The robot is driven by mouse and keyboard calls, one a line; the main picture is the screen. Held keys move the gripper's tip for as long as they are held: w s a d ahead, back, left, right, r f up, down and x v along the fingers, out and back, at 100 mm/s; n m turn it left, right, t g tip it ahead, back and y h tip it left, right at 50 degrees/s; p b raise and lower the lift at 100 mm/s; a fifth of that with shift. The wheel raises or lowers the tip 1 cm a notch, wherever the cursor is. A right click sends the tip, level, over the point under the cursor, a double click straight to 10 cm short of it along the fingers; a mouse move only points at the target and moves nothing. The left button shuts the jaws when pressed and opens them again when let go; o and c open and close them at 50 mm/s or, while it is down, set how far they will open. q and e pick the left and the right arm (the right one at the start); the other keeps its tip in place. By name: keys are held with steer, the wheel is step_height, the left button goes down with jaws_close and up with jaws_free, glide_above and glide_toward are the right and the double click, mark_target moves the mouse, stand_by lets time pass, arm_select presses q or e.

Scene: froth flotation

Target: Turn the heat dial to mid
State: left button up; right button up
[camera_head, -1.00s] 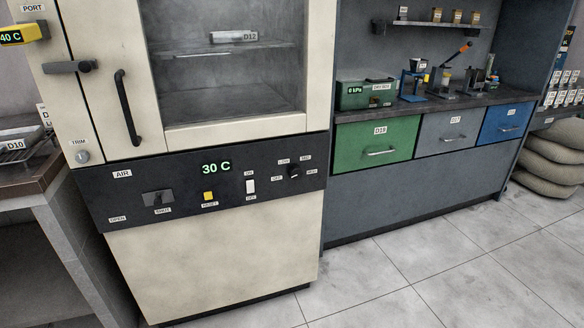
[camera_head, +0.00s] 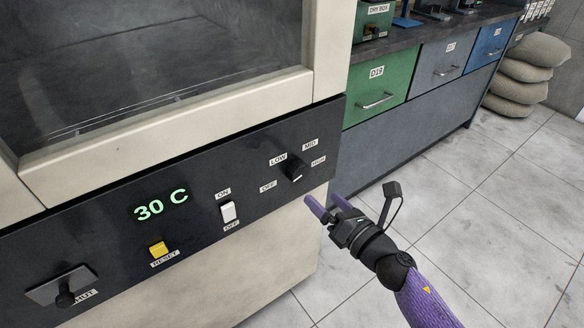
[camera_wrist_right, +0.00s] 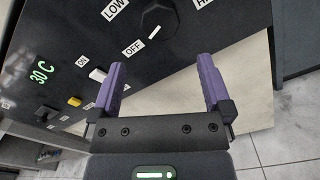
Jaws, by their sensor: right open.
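The heat dial (camera_head: 296,169) is a dark knob on the black control panel (camera_head: 120,222), with OFF, LOW, MID and HIGH labels around it. A pale mark on the knob shows in the right wrist view, where the dial (camera_wrist_right: 158,18) is at the top, beyond the fingertips. In that view the mark lies on the side toward OFF. My right gripper (camera_head: 325,200) is open and empty, below and right of the dial and apart from it. Its two purple fingers also show in the right wrist view (camera_wrist_right: 160,75). My left gripper is not in view.
Left of the dial are a white ON/OFF switch (camera_head: 228,211), a yellow RESET button (camera_head: 158,249), a green 30 C display (camera_head: 161,205) and a dark air lever (camera_head: 64,290). Drawers, one green (camera_head: 375,88), stand right.

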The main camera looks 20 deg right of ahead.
mark_target(301, 177)
steer(key=b+x, duration=0.1)
steer(key=x, duration=0.6)
steer(key=shift+f, duration=0.15)
steer(key=shift+w+a+b, duration=0.15)
steer(key=shift+w+b, duration=0.15)
steer(key=shift+w, duration=0.2)
steer(key=shift+c, duration=1.6)
steer(key=c, duration=0.9)
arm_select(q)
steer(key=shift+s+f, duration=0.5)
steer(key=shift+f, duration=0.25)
